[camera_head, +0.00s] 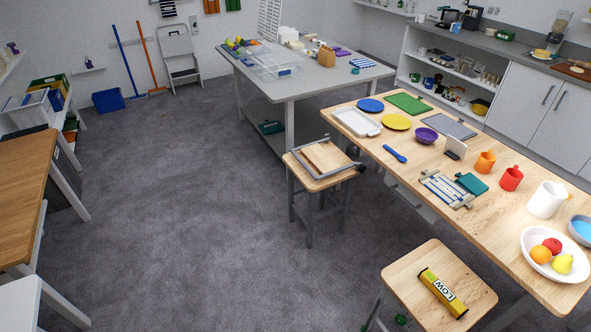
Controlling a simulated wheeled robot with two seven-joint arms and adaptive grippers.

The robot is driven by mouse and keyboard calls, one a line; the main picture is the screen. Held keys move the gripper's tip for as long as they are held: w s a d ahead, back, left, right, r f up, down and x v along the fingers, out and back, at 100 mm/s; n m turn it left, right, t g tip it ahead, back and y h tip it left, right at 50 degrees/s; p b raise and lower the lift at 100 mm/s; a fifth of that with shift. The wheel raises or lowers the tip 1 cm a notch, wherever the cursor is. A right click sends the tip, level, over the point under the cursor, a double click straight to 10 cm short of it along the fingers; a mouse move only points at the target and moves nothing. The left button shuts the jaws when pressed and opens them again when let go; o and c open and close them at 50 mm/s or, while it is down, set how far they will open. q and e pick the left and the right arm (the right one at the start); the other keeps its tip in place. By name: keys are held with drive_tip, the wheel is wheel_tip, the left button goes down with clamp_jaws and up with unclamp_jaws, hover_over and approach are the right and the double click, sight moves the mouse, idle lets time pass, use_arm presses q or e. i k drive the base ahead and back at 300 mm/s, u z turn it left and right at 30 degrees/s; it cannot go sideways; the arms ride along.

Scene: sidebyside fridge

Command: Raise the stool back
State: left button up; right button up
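A stool (299,174) with a wooden seat and grey metal legs stands at the left side of the long wooden table. Its back (324,156), a wooden panel in a grey frame, lies folded down flat over the seat. A dark knob (361,168) shows at the right side of that frame. Neither of my grippers is in view.
The long wooden table (408,171) on the right carries boards, plates, mugs, a pitcher and a fruit bowl. A grey table (299,83) stands behind the first stool. A wooden table (17,190) is at the left edge. The carpet (180,210) between them is clear.

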sight(327, 165)
drive_tip(key=u, duration=0.3)
drive_tip(key=i, duration=2.4)
drive_tip(key=z, duration=0.55)
drive_tip(key=i, duration=0.25)
drive_tip(key=z, duration=0.3)
